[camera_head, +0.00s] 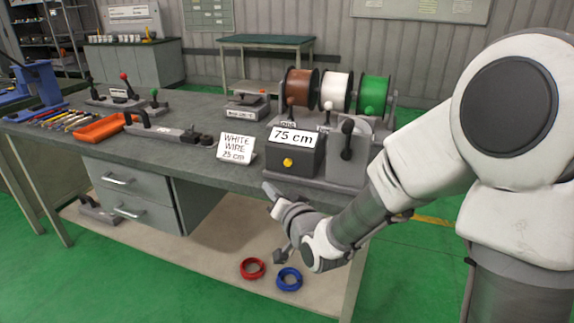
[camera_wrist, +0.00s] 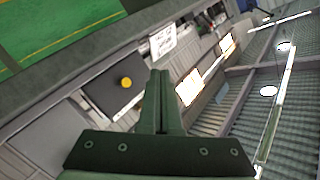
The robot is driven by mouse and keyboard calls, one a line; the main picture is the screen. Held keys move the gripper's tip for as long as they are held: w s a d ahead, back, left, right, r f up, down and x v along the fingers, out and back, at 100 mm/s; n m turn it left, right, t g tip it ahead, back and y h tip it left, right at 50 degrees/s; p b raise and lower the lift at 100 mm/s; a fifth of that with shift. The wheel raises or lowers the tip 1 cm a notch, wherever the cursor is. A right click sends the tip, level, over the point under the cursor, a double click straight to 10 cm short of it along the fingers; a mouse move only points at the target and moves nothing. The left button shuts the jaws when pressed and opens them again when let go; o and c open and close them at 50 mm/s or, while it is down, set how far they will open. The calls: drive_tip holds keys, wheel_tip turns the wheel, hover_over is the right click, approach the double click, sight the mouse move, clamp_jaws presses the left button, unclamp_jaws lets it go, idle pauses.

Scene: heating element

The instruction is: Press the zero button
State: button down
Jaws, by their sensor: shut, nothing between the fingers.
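A round yellow button (camera_head: 288,162) sits on the front face of a dark box (camera_head: 302,160), under a white display reading "75 cm" (camera_head: 293,136). I take it to be the zero button; no label shows on it. In the wrist view the yellow button (camera_wrist: 126,82) is left of my fingers on the dark panel (camera_wrist: 112,97). My gripper (camera_head: 270,192) is in front of the table's edge, below and left of the button, apart from it. In the wrist view my gripper (camera_wrist: 158,80) has its fingers together and empty.
A "WHITE WIRE 25 cm" sign (camera_head: 237,148) stands left of the box. Brown (camera_head: 301,88), white (camera_head: 335,91) and green (camera_head: 372,95) spools stand behind it. A black-knobbed lever (camera_head: 347,140) is right of it. Red (camera_head: 252,268) and blue (camera_head: 289,279) coils lie below the table.

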drive_tip(key=shift+w+d+p, duration=0.2)
drive_tip(key=shift+w+d, duration=0.3)
drive_tip(key=shift+w, duration=0.85)
drive_tip(key=shift+w+d+p, duration=0.15)
drive_tip(key=shift+w+d, duration=0.35)
drive_tip(key=shift+w, duration=0.9)
drive_tip(key=shift+w+d+p, duration=0.2)
drive_tip(key=shift+w+d, duration=0.3)
drive_tip(key=shift+w, duration=0.85)
drive_tip(key=shift+w+d, duration=0.15)
drive_tip(key=shift+w, duration=0.2)
drive_tip(key=shift+w+d, duration=0.15)
drive_tip(key=shift+w, duration=0.3)
drive_tip(key=shift+s, duration=0.1)
drive_tip(key=shift+s+a+b, duration=0.3)
drive_tip(key=shift+s+b, duration=0.05)
drive_tip(key=shift+s, duration=0.4)
drive_tip(key=shift+s, duration=0.1)
drive_tip(key=s, duration=0.1)
drive_tip(key=s+a, duration=0.1)
drive_tip(key=s, duration=0.1)
drive_tip(key=s+b, duration=0.1)
drive_tip(key=shift+s+a, duration=0.25)
drive_tip(key=shift+a, duration=0.1)
